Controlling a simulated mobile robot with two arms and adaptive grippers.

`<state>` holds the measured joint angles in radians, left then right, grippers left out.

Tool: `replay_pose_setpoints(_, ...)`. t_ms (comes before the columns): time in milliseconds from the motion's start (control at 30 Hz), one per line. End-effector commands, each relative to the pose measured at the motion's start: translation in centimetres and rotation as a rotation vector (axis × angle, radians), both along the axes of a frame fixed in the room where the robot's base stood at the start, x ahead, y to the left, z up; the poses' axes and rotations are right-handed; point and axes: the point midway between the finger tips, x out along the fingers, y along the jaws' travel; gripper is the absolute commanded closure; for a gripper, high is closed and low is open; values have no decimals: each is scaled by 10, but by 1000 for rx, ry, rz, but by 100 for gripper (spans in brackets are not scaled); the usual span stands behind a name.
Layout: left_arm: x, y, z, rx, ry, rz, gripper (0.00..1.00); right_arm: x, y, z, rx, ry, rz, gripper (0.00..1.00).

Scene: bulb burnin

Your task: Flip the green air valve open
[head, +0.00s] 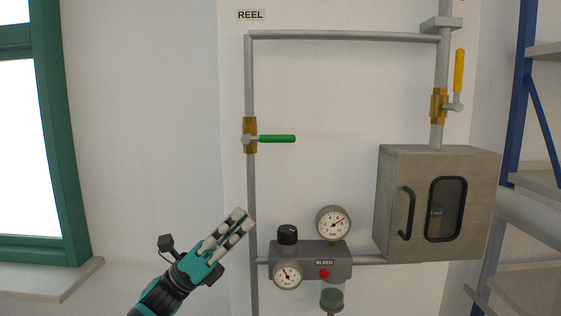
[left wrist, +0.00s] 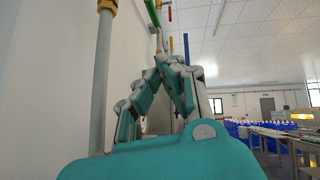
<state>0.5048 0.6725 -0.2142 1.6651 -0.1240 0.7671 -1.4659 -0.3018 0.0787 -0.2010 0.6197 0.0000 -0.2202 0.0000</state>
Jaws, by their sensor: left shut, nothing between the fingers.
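The green valve handle (head: 277,139) sticks out level to the right from a brass valve body (head: 250,135) on the left vertical pipe, across the pipe's line. In the left wrist view the green handle (left wrist: 152,13) shows at the top, beside the brass body (left wrist: 107,5). My left gripper (head: 243,219) is below and slightly left of the valve, in front of the wall and apart from the handle. Its fingers are shut together with nothing between them, also in the left wrist view (left wrist: 173,60). My right gripper is not in view.
Below the valve is a grey regulator block (head: 310,262) with gauges, a black knob (head: 288,235) and a red button (head: 324,274). A grey cabinet (head: 398,205) and an upright yellow valve handle (head: 459,70) are at right. The wall left of the pipe is clear.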

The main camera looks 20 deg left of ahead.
Motion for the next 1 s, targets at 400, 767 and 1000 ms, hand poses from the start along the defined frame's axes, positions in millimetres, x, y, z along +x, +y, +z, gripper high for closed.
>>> replay_pose_setpoints(400,6,-11,16,-2,3,0,100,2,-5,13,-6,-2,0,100)
replay_pose_setpoints(767,31,-59,70,-4,5,-1,100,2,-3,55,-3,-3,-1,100)
replay_pose_setpoints(1000,40,-62,101,-1,5,2,100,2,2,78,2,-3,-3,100)
